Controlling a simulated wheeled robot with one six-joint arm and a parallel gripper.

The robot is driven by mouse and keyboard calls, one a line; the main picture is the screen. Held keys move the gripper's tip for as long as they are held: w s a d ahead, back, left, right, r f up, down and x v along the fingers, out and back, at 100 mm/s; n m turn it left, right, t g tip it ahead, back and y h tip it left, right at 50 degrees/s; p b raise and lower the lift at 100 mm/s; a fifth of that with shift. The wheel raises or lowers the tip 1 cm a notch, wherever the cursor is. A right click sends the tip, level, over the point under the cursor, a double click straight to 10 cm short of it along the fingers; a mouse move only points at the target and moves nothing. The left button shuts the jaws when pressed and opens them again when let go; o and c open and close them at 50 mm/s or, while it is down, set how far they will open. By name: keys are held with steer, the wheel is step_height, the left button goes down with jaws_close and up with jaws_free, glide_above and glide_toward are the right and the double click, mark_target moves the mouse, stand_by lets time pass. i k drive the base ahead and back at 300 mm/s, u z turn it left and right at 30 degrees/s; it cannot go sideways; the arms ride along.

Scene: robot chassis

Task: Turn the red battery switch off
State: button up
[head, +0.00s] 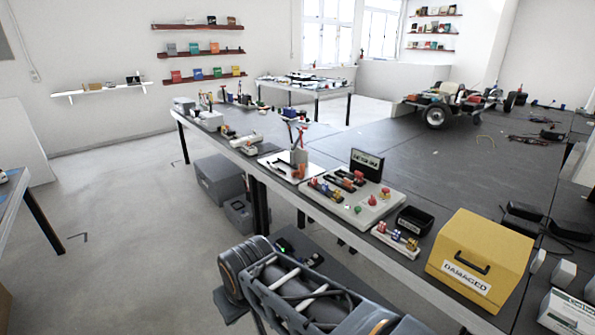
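I cannot pick out the red battery switch for certain. A white control board (348,212) on the long dark table carries several small red, orange and green parts. Among them are a red knob (372,200) and another red knob (385,191) at its right side; their settings are too small to read. A wheeled chassis (455,103) stands far off at the upper right, with small red parts too small to make out. My arm shows at the bottom, in front of the table's near edge. My gripper is not in view.
A yellow box marked "DAMAGED" (480,245) and a black bin (413,220) stand right of the board. A black sign (367,163) stands behind it. Grey cases (218,181) sit on the floor under the table. Open floor (130,240) lies to the left.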

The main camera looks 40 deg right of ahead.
mark_target(372, 202)
steer(key=z, duration=0.4)
steer(key=i, duration=1)
steer(key=z, duration=1.6)
steer(key=i, duration=0.75)
steer(key=z, duration=0.65)
